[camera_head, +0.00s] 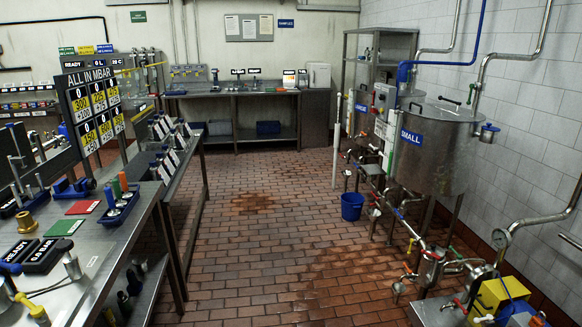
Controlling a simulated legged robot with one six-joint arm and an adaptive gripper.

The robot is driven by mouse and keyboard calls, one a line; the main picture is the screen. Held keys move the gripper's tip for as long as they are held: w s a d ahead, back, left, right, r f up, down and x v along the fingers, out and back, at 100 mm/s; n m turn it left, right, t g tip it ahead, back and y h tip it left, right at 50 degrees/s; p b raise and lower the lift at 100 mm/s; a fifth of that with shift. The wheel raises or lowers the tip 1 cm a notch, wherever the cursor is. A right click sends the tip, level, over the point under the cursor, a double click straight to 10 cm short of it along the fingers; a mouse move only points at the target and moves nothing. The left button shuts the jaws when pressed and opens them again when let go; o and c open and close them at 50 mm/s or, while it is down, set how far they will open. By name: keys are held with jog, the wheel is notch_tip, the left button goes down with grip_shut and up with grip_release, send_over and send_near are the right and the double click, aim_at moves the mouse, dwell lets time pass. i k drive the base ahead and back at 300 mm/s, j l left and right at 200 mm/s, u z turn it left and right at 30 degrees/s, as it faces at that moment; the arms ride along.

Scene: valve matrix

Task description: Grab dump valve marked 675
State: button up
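No valve with a readable 675 mark can be made out. A board headed ALL IN MBAR (92,100) stands on the left bench, with yellow number cards that are too small to read surely. Small valves and fittings (165,130) with white tags stand on the bench to the right of the board, their marks too small to read. More fittings with coloured handles (120,196) sit in a blue holder on the near left bench. My gripper is not in view.
The left bench (92,265) runs away from me along the left side. A steel tank marked SMALL (440,150) with pipes stands at the right. A blue bucket (352,206) is on the floor. The brick floor (255,245) between is clear, with wet patches.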

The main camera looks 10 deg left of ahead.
aim_at(166, 162)
jog(key=i+u, duration=0.2)
jog(key=i, duration=0.3)
jog(key=i+l+u, duration=0.2)
jog(key=i, duration=0.25)
jog(key=i+l+u, duration=0.2)
jog(key=i, duration=0.3)
jog(key=i+l+u, duration=0.8)
jog(key=u, duration=0.15)
jog(key=i+l+u, duration=0.45)
jog(key=l, duration=0.2)
jog(key=k, duration=0.1)
